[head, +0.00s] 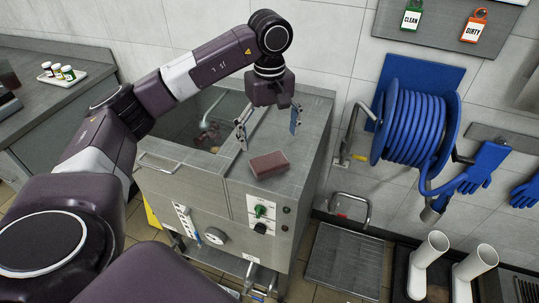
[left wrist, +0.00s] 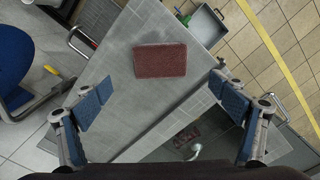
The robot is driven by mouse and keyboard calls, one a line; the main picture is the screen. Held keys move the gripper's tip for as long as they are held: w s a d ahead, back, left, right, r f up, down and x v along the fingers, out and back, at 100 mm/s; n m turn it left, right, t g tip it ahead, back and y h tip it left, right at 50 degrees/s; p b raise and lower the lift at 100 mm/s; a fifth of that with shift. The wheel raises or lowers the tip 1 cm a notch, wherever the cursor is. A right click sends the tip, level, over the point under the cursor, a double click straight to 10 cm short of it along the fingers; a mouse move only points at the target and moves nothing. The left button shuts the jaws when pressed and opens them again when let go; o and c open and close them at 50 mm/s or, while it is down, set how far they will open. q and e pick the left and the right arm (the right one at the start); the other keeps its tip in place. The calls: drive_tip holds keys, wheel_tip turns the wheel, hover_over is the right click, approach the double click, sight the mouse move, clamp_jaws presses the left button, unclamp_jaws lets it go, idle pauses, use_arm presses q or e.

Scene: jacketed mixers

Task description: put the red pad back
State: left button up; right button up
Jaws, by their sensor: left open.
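The red pad (head: 269,164) is a flat dark-red block lying on the steel top of the mixer cabinet (head: 290,130), near its front edge. It also shows in the left wrist view (left wrist: 160,61), apart from the fingers. My left gripper (head: 267,130) is open and empty above the cabinet top, a little above and behind the pad in the head view. In the left wrist view the blue-padded fingers (left wrist: 163,104) are spread wide, with the pad ahead of them. A second reddish object (left wrist: 187,135) lies inside the open tank. My right gripper is not in view.
The mixer's open tank (head: 205,125) lies left of the pad. A blue hose reel (head: 415,125) and blue gloves (head: 485,167) hang on the right wall. White boots (head: 430,262) stand lower right. A tray of small jars (head: 62,75) sits on the left counter.

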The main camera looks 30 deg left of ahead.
use_arm(q)
wheel_tip(320, 180, up, 4)
drive_tip(key=shift+f, duration=0.25)
idle(0.5)
